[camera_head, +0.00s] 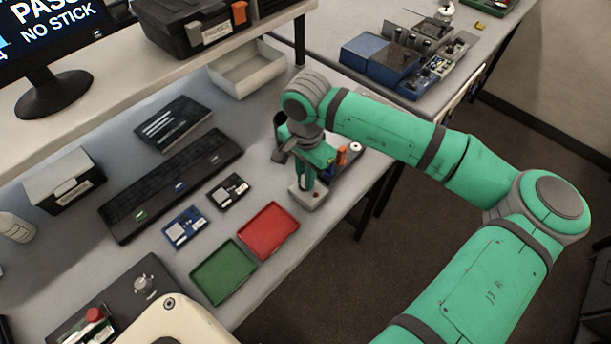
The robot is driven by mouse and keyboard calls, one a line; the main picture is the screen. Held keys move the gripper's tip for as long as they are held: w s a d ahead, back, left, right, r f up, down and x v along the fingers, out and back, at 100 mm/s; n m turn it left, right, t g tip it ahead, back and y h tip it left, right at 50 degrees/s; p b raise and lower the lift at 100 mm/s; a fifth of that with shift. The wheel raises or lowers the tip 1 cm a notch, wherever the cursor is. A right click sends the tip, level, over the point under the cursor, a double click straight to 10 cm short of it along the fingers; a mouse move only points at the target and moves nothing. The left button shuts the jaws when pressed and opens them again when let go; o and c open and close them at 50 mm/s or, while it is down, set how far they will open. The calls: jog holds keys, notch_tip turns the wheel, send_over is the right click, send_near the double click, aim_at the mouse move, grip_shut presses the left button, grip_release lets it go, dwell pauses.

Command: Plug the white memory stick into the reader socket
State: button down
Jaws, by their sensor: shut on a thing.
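My gripper (305,180) points down over the far right part of the desk, at the end of the green arm. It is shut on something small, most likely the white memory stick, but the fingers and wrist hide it. A small pale box (308,199), which looks like the reader, stands right under the fingertips. Its socket is too small to make out. I cannot tell whether the held thing touches the box. The monitor (58,35) at the upper left shows "NO STICK".
A dark holder with an orange item (341,156) and other small parts stands just right of my gripper. A red tray (268,230) and a green tray (224,271) lie in front. A keyboard (170,185) and card boards lie left. The desk's right edge is close.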

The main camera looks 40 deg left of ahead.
jog(key=shift+w+f, duration=0.1)
jog(key=shift+f, duration=0.3)
jog(key=shift+d+f, duration=0.1)
jog(key=shift+d, duration=0.1)
jog(key=c, duration=1.7)
grip_release()
jog(key=shift+s+a, duration=0.2)
jog(key=shift+a, duration=0.05)
jog(key=shift+s, duration=0.1)
jog(key=shift+d, duration=0.2)
jog(key=r, duration=1.1)
jog(key=shift+w+a+r, duration=0.25)
